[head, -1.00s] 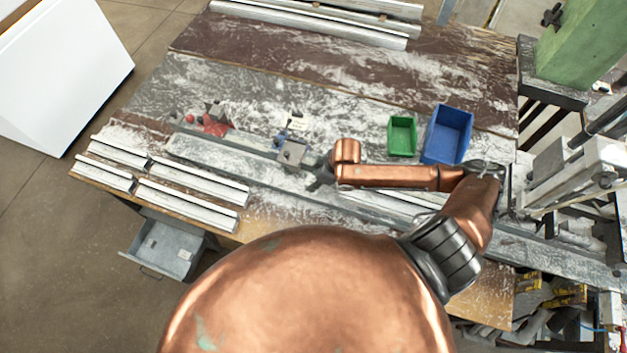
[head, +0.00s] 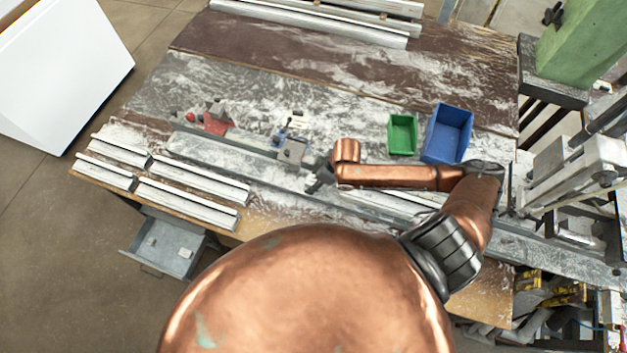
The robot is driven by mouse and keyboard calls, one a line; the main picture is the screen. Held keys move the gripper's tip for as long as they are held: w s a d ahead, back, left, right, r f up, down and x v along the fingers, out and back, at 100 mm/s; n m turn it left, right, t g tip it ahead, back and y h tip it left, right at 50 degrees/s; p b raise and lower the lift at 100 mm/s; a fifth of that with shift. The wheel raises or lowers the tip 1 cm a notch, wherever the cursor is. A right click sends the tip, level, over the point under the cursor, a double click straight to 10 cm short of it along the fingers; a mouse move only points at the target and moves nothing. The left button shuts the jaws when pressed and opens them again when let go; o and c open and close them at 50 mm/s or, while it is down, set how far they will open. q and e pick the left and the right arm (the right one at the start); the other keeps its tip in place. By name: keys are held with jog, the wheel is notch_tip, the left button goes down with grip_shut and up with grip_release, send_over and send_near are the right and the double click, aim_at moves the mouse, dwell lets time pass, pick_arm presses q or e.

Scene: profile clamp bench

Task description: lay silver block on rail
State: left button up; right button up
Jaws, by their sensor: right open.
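A silver block (head: 291,151) sits on the long grey rail (head: 225,147) that runs along the bench, near the middle of the picture. It looks level, though its underside is hidden. A small blue-handled part (head: 282,136) stands right beside it. My right gripper (head: 313,185) is open, just to the right of the block and nearer to me, with a small gap between them. Its fingertips are small and dark, and it looks empty. My left gripper is not in view.
A red clamp-like part (head: 214,122) stands at the rail's left. Green (head: 402,135) and blue (head: 447,134) bins stand at the right back. Several pale profiles (head: 187,203) lie at the front left. A drawer (head: 165,246) hangs open below. The dusty bench behind the rail is mostly clear.

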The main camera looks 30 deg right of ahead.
jog(key=shift+d+r, duration=0.1)
jog(key=shift+d+r, duration=0.15)
jog(key=shift+r, duration=0.15)
jog(key=v, duration=1.1)
jog(key=shift+s, duration=0.15)
